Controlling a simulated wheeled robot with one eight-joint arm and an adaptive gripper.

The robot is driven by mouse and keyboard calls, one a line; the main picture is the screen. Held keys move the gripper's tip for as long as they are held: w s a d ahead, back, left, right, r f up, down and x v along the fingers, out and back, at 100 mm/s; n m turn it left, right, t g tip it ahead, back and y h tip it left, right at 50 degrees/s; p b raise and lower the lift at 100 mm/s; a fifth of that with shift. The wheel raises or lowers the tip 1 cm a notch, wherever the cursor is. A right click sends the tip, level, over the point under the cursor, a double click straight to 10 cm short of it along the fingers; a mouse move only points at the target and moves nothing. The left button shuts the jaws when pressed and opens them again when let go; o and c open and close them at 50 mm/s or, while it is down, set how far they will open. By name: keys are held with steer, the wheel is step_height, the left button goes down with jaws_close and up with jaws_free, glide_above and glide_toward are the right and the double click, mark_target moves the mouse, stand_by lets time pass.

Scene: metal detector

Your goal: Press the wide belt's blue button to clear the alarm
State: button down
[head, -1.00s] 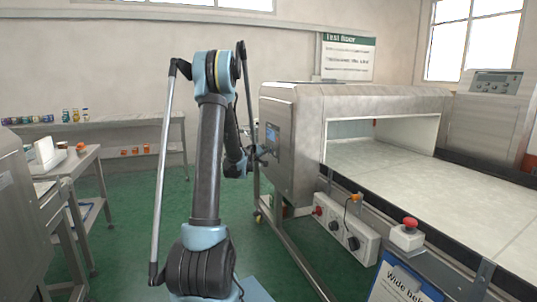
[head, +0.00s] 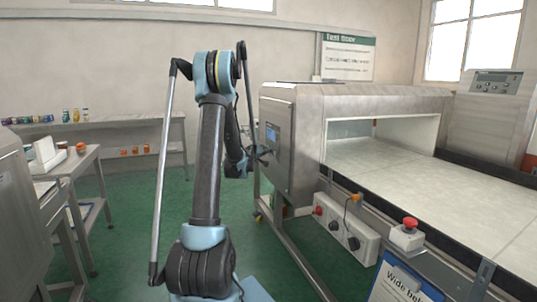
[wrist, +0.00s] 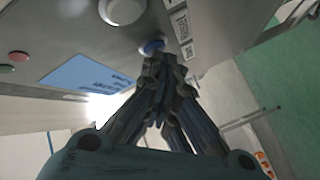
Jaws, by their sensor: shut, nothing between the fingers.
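The wide belt's metal detector (head: 310,125) is a grey steel housing over a pale belt (head: 430,185). Its control face carries a blue screen (head: 272,134), which shows in the wrist view (wrist: 92,76) as a lit blue panel with text. The blue button (wrist: 152,47) is on the same face, beside small white labels (wrist: 182,27). My gripper (wrist: 163,62) is shut and empty, its fingertips right at the blue button and covering its lower edge. I cannot tell whether they touch it. In the head view my gripper (head: 266,153) is at the control face, and the button cannot be made out.
The wrist view shows a large pale round knob (wrist: 122,10) and a red button (wrist: 18,57) on the same face. A switch box (head: 345,230) and a red emergency stop (head: 410,223) are along the belt's side. Tables (head: 130,128) stand at left; green floor between is clear.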

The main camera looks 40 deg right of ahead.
steer(key=shift+w+a, duration=0.15)
steer(key=shift+a, duration=0.5)
steer(key=a, duration=0.2)
steer(key=w+a, duration=0.1)
steer(key=a, duration=0.1)
steer(key=shift+w+a, duration=0.1)
steer(key=shift+a, duration=0.3)
stand_by(0.7)
